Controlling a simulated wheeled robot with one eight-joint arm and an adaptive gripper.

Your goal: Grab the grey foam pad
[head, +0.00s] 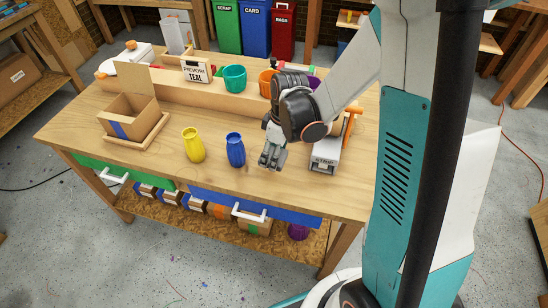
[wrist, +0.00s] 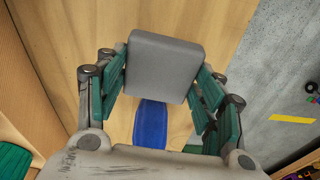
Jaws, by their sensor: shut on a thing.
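The grey foam pad (wrist: 166,66) is a flat, rounded block. In the wrist view it sits between the two teal-padded fingers of my gripper (wrist: 163,88), which are shut on it from both sides. In the head view my gripper (head: 271,162) points down over the front middle of the wooden workbench (head: 165,177), just right of the blue vase (head: 235,150). I cannot make out the pad clearly there, nor tell whether it touches the bench top.
A yellow vase (head: 193,145) stands left of the blue one. An open cardboard box (head: 131,117) is at the left. A wooden ledge with coloured pots, including a teal pot (head: 234,78), runs behind.

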